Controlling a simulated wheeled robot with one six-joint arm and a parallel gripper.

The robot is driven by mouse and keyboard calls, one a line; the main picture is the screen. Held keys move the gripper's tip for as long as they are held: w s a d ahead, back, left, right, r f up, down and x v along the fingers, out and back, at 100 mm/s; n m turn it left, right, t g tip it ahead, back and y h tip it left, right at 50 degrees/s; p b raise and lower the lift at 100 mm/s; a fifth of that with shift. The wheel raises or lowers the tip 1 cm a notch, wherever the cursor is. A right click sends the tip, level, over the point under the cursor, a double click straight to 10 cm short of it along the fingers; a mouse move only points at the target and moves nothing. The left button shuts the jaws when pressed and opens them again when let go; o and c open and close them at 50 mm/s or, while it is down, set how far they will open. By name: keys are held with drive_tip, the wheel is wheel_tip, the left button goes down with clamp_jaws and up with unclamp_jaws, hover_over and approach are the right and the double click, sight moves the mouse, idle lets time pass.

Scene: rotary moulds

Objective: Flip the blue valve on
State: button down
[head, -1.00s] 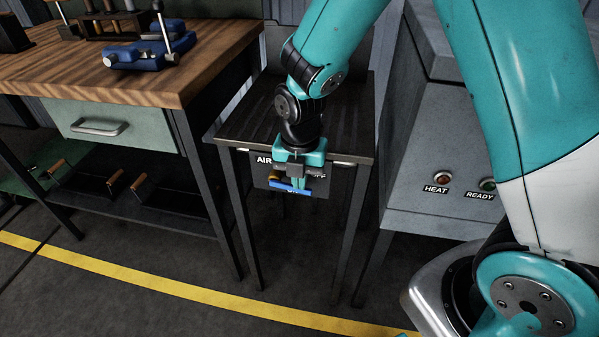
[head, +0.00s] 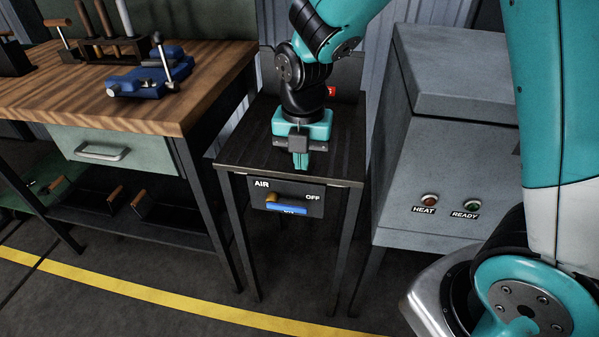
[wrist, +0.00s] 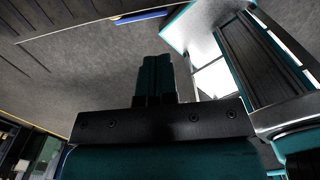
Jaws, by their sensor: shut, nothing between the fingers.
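The blue valve handle (head: 287,209) is on a dark panel (head: 315,207) at the front of the small dark table. It lies about level, running right from a brass-coloured fitting (head: 271,198). The panel reads AIR at upper left and OFF at right; a label under the handle is partly covered by it. My gripper (head: 300,166) points down above the panel near the table's front edge, shut and empty, apart from the handle. In the wrist view the closed fingers (wrist: 155,75) show, with the blue handle (wrist: 142,17) beyond them at the top.
A wooden workbench (head: 190,85) with a blue vise (head: 148,75) stands at left. A grey cabinet (head: 440,150) with HEAT and READY lamps stands at right. The small table's top (head: 250,140) is mostly clear. A yellow line crosses the floor in front.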

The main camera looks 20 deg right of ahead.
drive_tip(key=s+a+r+m+y+p, duration=0.2)
drive_tip(key=s+r+m+p, duration=0.3)
drive_tip(key=r, duration=0.8)
drive_tip(key=s+m, duration=0.2)
drive_tip(key=m, duration=0.2)
drive_tip(key=shift+s+a+m+p, duration=0.15)
drive_tip(key=shift+a+m+p, duration=0.25)
drive_tip(key=c, duration=1.8)
unclamp_jaws()
drive_tip(key=s+a+r+m+p, duration=0.1)
drive_tip(key=s+r+m, duration=0.2)
drive_tip(key=s+r+m+y+p, duration=0.1)
drive_tip(key=s+r+m+p, duration=0.1)
drive_tip(key=s+r+m, duration=0.1)
drive_tip(key=s+a+r+m+y+p, duration=0.1)
drive_tip(key=s+r+m+p, duration=0.1)
drive_tip(key=s+r+m, duration=0.1)
drive_tip(key=shift+s+a+r+m, duration=0.15)
drive_tip(key=shift+s+m, duration=0.2)
drive_tip(key=shift+m, duration=0.25)
drive_tip(key=shift+s+a+f+m, duration=0.15)
drive_tip(key=shift+s+m, duration=0.15)
drive_tip(key=shift+m, duration=0.3)
drive_tip(key=shift+c, duration=0.2)
drive_tip(key=o, duration=0.4)
drive_tip(key=shift+s+r+m, duration=0.2)
drive_tip(key=shift+m, duration=0.1)
drive_tip(key=shift+c, duration=0.2)
drive_tip(key=o, duration=0.4)
